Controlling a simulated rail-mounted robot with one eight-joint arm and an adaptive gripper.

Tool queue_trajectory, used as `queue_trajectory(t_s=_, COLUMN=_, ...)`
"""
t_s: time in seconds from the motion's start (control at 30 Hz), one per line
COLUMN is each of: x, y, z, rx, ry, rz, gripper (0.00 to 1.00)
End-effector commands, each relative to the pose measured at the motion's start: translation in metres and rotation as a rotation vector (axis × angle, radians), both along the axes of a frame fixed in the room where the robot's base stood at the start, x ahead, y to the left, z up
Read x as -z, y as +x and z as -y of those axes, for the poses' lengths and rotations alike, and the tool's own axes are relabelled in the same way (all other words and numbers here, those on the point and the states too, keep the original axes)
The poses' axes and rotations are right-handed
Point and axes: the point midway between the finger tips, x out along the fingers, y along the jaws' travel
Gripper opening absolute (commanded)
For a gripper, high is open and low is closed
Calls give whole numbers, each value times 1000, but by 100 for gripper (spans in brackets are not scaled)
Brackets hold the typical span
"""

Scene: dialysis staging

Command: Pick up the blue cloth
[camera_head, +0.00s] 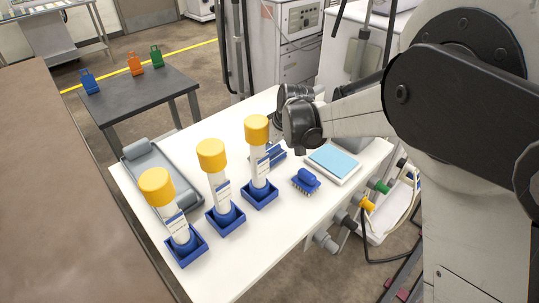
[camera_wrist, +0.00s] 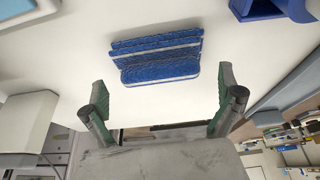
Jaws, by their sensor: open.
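The blue cloth (camera_wrist: 157,57) is a folded dark blue strip stack with pale edges, lying on the white table. In the head view the cloth (camera_head: 268,156) shows between the rightmost yellow-capped cylinder and my wrist. My gripper (camera_wrist: 163,96) is open and empty, its two green-padded fingers apart. In the wrist view the cloth lies beyond the fingertips, roughly centred between them and not touched. In the head view my wrist is above the table's far side and largely hides the fingers.
Several yellow-capped cylinders (camera_head: 220,178) stand in blue trays left of the cloth. A blue brush (camera_head: 306,180) and a white tray with a light blue pad (camera_head: 334,161) lie to the right. A grey tray (camera_head: 150,173) is at left. The white table (camera_head: 255,245) is clear in front.

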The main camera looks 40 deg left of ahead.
Motion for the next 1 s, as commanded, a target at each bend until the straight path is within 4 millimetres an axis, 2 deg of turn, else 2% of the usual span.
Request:
queue_trajectory(t_s=0.1, x=9, y=0, z=-4, rx=0, ry=0, rz=0, gripper=100)
queue_trajectory(t_s=0.3, x=10, y=0, z=-4, rx=0, ry=0, rz=0, gripper=100)
queue_trajectory(t_s=0.67, x=9, y=0, z=-4, rx=0, ry=0, rz=0, gripper=53)
queue_trajectory(t_s=1.0, x=4, y=0, z=-4, rx=0, ry=0, rz=0, gripper=53)
